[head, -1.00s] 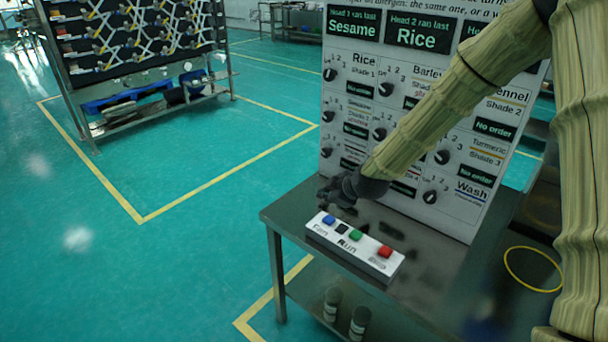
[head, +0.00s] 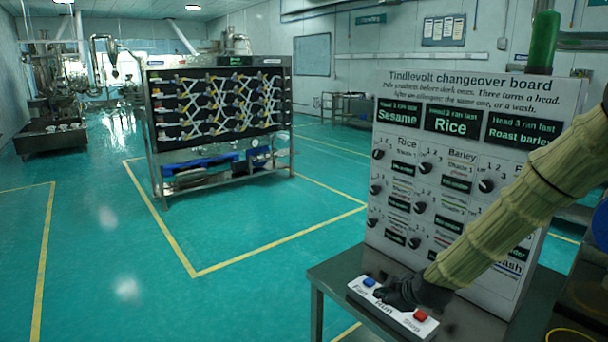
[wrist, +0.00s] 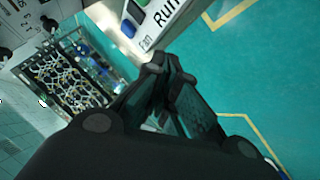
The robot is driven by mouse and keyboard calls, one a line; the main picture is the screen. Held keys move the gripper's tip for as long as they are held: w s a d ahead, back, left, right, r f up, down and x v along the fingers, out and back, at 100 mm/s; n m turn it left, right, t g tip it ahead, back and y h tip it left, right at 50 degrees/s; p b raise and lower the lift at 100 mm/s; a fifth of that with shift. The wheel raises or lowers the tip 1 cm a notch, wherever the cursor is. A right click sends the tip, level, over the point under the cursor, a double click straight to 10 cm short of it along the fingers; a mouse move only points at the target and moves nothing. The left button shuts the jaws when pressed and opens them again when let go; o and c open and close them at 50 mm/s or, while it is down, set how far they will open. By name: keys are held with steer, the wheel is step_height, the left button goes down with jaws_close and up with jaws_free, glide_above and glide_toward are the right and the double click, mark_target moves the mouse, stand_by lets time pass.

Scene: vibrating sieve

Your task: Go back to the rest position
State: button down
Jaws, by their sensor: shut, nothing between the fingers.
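My gripper (head: 384,293) is shut and empty. In the head view it appears in front of the middle of a white button box (head: 360,293), hiding part of it. I cannot tell whether it touches the box. The blue button (head: 368,282) and red button (head: 421,315) show; the green one is hidden there. In the wrist view my closed fingertips (wrist: 164,66) are over the floor in the picture, beside the "Fan" and "Run" labels of the box. The changeover board (head: 455,160) stands behind the box, with dials and lit displays reading Sesame, Rice and Roast barley.
The box and board stand on a grey metal table (head: 335,268). A sieve rack (head: 155,150) stands farther back on the left, inside yellow floor lines. A green cylinder (head: 543,40) rises behind the board. The green floor (head: 100,240) at the left is clear.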

steer(key=s+a+f+m+g+h, duration=0.15)
steer(key=s+f+m+g, duration=0.35)
steer(key=s+f, duration=1.4)
steer(key=s+d+f+m+g, duration=0.1)
steer(key=s+f+m, duration=0.3)
steer(key=s, duration=0.9)
steer(key=s+f+m+g+h, duration=0.1)
steer(key=s+f+m+g, duration=0.1)
steer(key=s+f, duration=0.6)
steer(key=s+m, duration=0.1)
steer(key=s, duration=0.5)
steer(key=shift+d+m+g, duration=0.3)
steer(key=shift+d+m, duration=0.1)
steer(key=shift+h, duration=0.25)
